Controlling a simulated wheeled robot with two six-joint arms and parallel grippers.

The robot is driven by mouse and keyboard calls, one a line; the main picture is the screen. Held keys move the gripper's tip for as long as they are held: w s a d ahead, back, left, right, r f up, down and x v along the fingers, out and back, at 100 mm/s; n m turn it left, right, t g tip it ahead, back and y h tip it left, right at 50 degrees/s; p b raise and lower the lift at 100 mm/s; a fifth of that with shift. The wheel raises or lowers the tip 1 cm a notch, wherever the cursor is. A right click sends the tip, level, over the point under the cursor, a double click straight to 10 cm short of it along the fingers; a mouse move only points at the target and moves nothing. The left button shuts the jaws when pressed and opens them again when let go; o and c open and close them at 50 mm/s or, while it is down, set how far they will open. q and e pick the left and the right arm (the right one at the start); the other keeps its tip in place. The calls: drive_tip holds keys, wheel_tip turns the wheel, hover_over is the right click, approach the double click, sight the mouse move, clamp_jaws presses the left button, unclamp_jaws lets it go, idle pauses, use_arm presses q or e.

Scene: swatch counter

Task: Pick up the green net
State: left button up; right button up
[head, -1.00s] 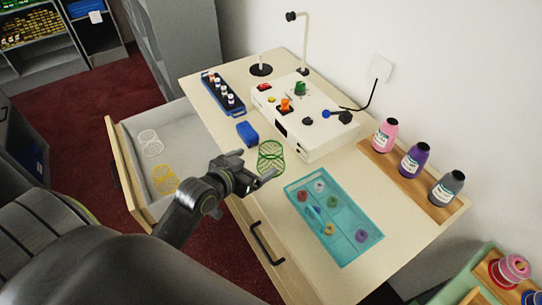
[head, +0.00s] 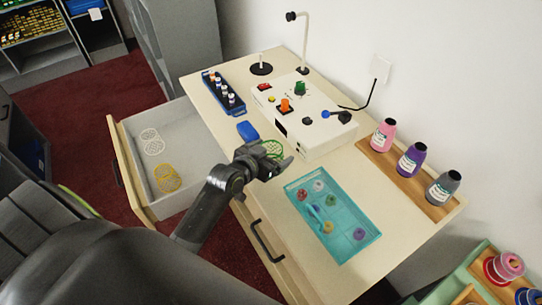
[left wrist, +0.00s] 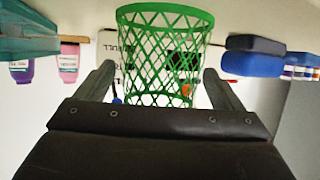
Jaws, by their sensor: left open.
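The green net (head: 272,149) is an open lattice cup on the counter, in front of the white control box. In the head view my left gripper (head: 279,167) partly covers it. In the left wrist view the green net (left wrist: 165,55) stands between the two spread fingers of my left gripper (left wrist: 158,85), with a gap on both sides. The left gripper is open and does not hold the net. My right gripper is not seen.
A blue block (head: 247,131) lies just left of the net. The white control box (head: 311,125) stands behind it. A teal tray (head: 334,216) with small coloured pieces is to the right. The open drawer (head: 184,123) holds white and yellow nets.

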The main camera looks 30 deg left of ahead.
use_arm(q)
drive_tip(key=c, duration=1.1)
drive_tip(key=shift+r, duration=0.15)
wheel_tip(320, 180, up, 10)
drive_tip(key=s+d+r+m+h, duration=0.1)
drive_tip(key=s+d, duration=0.1)
drive_tip(key=s, duration=0.2)
drive_tip(key=s+d+r+m+g+h, duration=0.1)
drive_tip(key=s+d+r+h, duration=0.1)
drive_tip(key=s, duration=0.2)
drive_tip(key=s+d+r+m+h, duration=0.1)
drive_tip(key=s+d+r+m, duration=0.1)
drive_tip(key=s, duration=0.2)
drive_tip(key=shift+r+g+h, duration=0.15)
drive_tip(key=shift+g+h, duration=0.15)
